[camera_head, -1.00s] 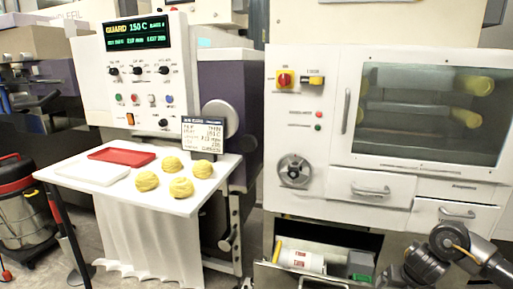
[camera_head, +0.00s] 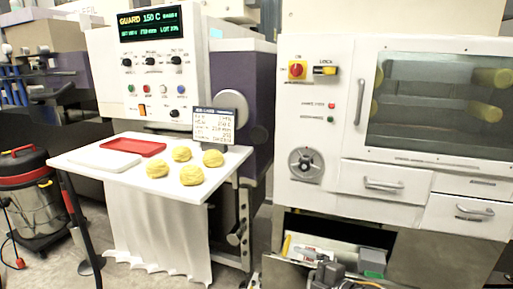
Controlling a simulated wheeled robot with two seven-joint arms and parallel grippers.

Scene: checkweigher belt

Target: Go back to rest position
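Part of my arm or gripper (camera_head: 330,275) shows at the bottom edge, right of the middle, in front of an open drawer of the white machine. Its fingertips cannot be made out. It is not clear which arm this is, and no other gripper is in view.
A white table (camera_head: 130,185) at left bears several yellow dough-like pieces (camera_head: 192,174), a red tray (camera_head: 134,146), a white tray (camera_head: 104,158) and a sign card (camera_head: 221,127). The open low drawer (camera_head: 283,272) juts out. A red-black vacuum (camera_head: 32,200) stands far left.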

